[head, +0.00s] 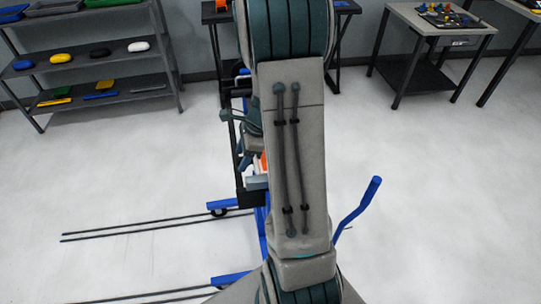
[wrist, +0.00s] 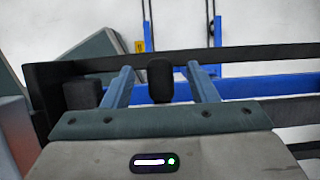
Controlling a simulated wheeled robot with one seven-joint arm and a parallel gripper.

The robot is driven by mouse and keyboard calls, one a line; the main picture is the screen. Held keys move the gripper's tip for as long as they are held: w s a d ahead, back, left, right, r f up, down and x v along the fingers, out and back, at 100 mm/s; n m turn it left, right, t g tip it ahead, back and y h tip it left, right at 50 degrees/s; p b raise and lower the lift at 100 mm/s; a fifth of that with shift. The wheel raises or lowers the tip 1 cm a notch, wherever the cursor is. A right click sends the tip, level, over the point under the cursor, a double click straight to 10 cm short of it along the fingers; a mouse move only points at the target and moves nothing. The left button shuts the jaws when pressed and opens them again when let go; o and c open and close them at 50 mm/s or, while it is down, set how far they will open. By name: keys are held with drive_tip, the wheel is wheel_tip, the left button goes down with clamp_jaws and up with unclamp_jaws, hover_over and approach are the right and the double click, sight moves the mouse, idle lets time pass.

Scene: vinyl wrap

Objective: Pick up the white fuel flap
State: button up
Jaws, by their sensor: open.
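I cannot make out the white fuel flap for sure in either view. A small white rounded piece (head: 139,46) lies on the middle shelf of the rack at the left in the head view, but its shape is too small to name. A pale piece (head: 257,182) shows beside my arm, low on the blue-and-black cart, partly hidden by the arm. My gripper (wrist: 160,72) is open in the wrist view, its two blue-grey fingers apart. A black block (wrist: 160,88) shows between the fingers, in front of or against a dark rail. I see nothing held.
The blue cart frame (head: 370,195) stands partly behind my arm, with dark rails (wrist: 250,55) and blue bars close by in the wrist view. The grey rack (head: 100,98) holds several coloured pieces. A small table (head: 412,14) stands at the back right.

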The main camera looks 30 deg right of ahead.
drive_tip(key=shift+f, duration=0.2)
clamp_jaws()
drive_tip(key=shift+r, duration=0.15)
